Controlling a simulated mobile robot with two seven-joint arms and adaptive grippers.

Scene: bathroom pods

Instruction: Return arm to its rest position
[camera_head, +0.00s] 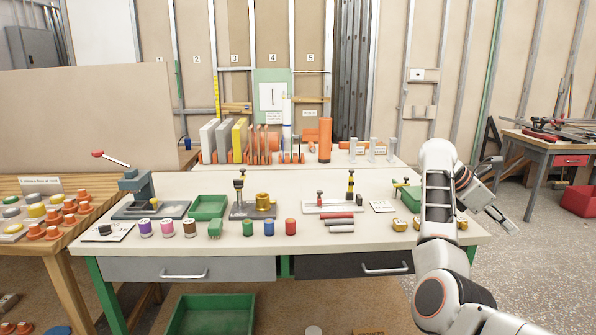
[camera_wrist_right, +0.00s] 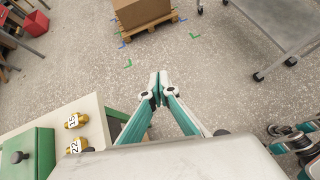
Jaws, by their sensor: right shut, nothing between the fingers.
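My right arm (camera_head: 437,215) is raised at the right side of the workbench (camera_head: 330,240) in the head view. Its gripper (camera_head: 511,229) points down and to the right, beyond the bench's right end. In the right wrist view the gripper's (camera_wrist_right: 158,78) fingertips meet over the grey floor, and nothing is between them. My left arm and left gripper do not show in either view.
The workbench carries a green tray (camera_head: 209,207), small cylinders and fixtures. Brass pieces (camera_wrist_right: 74,121) lie near its edge in the wrist view. A box on a pallet (camera_wrist_right: 145,12) and a wheeled table (camera_wrist_right: 285,30) stand on the floor. A side bench (camera_head: 553,141) stands at right.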

